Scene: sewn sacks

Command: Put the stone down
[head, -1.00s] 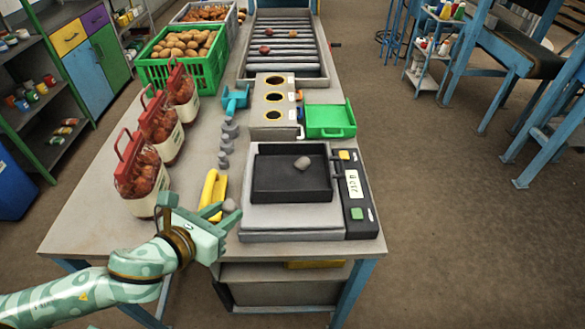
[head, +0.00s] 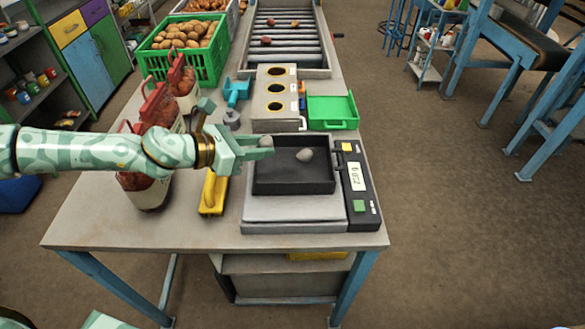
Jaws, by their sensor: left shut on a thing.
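My left gripper (head: 262,148) reaches in from the left and is shut on a small grey stone (head: 266,141). It holds the stone over the left edge of the black tray (head: 292,187) on the scale (head: 291,212). The fingers partly hide the held stone. Another grey stone (head: 304,155) lies in the tray, to the right of the held one and apart from it. My right gripper is not in view.
Sacks with red handles (head: 149,196) stand left of the scale, partly behind my arm. A yellow tool (head: 212,192) lies between them and the scale. A block with round holes (head: 276,98) and a green tray (head: 332,110) stand behind the scale.

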